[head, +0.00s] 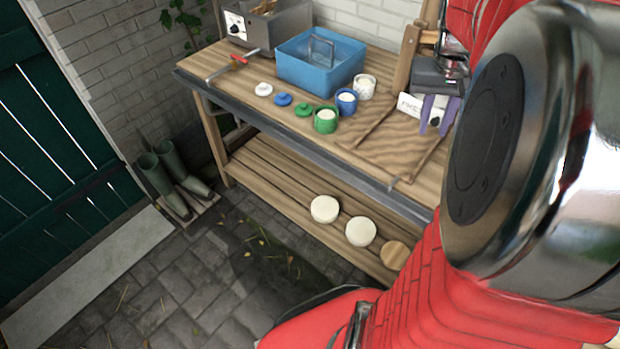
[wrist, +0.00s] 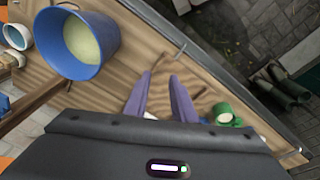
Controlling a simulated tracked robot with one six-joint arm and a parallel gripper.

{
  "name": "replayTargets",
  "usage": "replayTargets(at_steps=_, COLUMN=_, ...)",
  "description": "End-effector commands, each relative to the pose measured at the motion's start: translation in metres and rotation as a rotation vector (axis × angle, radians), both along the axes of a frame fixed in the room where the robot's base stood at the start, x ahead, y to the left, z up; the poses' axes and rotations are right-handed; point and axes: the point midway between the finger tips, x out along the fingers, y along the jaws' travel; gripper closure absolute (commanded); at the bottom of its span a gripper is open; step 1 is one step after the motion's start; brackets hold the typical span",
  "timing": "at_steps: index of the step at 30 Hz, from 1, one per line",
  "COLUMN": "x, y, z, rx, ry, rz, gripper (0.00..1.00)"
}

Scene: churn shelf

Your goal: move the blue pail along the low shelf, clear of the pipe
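The blue pail (wrist: 78,45) shows large in the wrist view at the upper left, with pale yellow contents. It appears to stand on the bench top near the front edge; its base is hidden. In the head view I cannot see it; my arm covers that part of the bench. My gripper (head: 434,128) is over the right part of the bench top in the head view. Its two purple fingers (wrist: 160,78) are apart and empty, to the right of the pail in the wrist view. I cannot make out a pipe for certain.
A blue basin (head: 290,64), small green pot (head: 325,122) and blue pot (head: 346,104) stand on the bench. The low shelf (head: 275,172) carries pale round discs (head: 324,209) at its right; its left part is clear. A white vessel (wrist: 17,37) stands beside the pail.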

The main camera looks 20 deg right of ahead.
Motion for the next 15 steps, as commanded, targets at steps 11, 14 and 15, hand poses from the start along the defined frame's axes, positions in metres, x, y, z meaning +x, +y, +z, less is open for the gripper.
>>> replayTargets(at_steps=11, x=0.015, y=0.139, z=0.016, rx=-0.042, ry=-0.145, rz=0.262, gripper=0.77)
replayTargets(at_steps=14, x=0.011, y=0.173, z=0.016, rx=-0.043, ry=-0.186, rz=0.329, gripper=0.77)
replayTargets(at_steps=15, x=0.009, y=0.185, z=0.016, rx=-0.044, ry=-0.201, rz=0.355, gripper=0.77)
